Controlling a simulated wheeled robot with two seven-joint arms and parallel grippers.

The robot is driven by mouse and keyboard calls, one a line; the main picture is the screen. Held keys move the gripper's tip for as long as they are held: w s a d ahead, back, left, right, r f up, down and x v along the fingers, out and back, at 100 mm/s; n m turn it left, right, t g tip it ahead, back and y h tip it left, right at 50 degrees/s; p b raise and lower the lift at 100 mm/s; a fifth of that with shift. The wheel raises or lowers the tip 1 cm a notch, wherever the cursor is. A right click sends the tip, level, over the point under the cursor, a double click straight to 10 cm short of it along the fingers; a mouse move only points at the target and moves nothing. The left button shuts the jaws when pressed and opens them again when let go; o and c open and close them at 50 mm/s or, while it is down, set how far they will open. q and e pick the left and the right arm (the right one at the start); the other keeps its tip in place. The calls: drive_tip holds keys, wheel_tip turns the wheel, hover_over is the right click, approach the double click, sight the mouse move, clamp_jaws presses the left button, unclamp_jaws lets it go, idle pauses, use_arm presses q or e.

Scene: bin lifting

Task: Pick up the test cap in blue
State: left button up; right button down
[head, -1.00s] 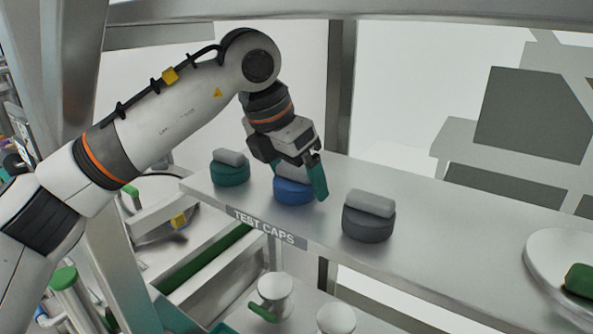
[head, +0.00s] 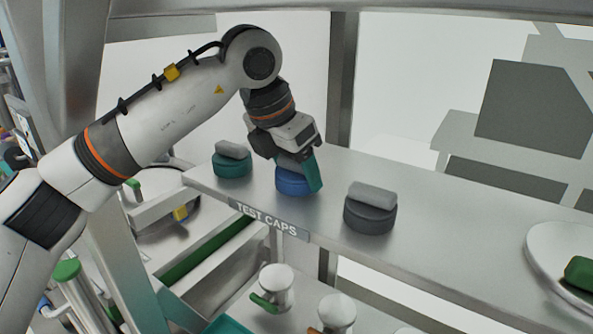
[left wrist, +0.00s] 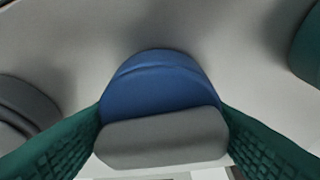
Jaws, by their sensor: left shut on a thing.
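The blue test cap (head: 294,184) stands on the metal shelf between a green cap and a dark grey cap. It has a round blue base and a grey handle bar on top. My left gripper (head: 301,172) points down over it, with its green fingers shut on the grey handle. In the left wrist view the blue cap (left wrist: 160,92) is centred, with a finger at each end of its grey handle. The cap appears to rest on the shelf; its underside is hidden. My right gripper is not in view.
The green cap (head: 232,164) stands close on the left and the dark grey cap (head: 369,213) on the right. The shelf (head: 450,232) carries a TEST CAPS label (head: 268,218) on its front edge. A white dish (head: 545,252) sits at the far right. A metal post (head: 342,80) rises behind.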

use_arm(q)
drive_tip(key=shift+b, duration=0.3)
drive_tip(key=shift+s+a+r+b, duration=0.1)
drive_tip(key=shift+s+a+b, duration=0.1)
drive_tip(key=shift+b, duration=0.15)
drive_tip(key=s+a+b, duration=0.7)
drive_tip(key=s+a, duration=0.4)
drive_tip(key=a, duration=0.2)
drive_tip(key=shift+s+r, duration=0.15)
drive_tip(key=shift+s, duration=0.1)
drive_tip(key=shift+r, duration=0.1)
wheel_tip(320, 180, up, 6)
drive_tip(key=p, duration=0.5)
